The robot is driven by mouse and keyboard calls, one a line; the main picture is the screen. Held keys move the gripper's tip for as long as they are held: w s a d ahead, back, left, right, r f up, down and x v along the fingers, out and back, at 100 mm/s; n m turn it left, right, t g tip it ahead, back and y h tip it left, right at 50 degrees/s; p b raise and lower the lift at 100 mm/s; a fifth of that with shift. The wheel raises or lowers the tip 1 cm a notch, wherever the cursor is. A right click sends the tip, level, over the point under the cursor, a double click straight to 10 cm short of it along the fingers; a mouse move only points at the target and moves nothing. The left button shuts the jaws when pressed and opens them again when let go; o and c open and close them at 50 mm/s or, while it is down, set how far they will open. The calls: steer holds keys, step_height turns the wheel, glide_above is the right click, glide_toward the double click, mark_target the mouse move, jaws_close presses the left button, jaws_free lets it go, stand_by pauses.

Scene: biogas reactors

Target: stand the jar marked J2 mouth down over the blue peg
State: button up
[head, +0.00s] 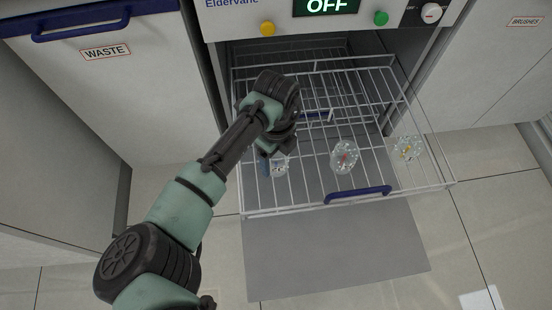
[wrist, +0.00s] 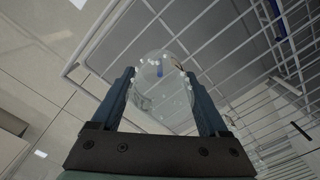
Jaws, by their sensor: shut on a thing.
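My gripper (head: 274,156) is low over the front left of the pulled-out wire rack (head: 300,211). In the wrist view its two fingers (wrist: 162,84) are shut on a clear jar (wrist: 150,98) with pale drops on it. The held jar also shows in the head view (head: 281,168), partly hidden by my gripper. I cannot read a mark on it. A small blue spot (wrist: 160,71) shows through the glass, likely the blue peg. I cannot tell whether the jar rests on the rack or is around the peg.
The rack has a blue handle (head: 358,194) in front. A machine reading OFF (head: 327,6) is behind, a WASTE cabinet (head: 105,53) at left.

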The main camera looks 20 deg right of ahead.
step_height(320, 180, up, 18)
steer(key=p, duration=1.3)
steer(key=shift+r, duration=0.15)
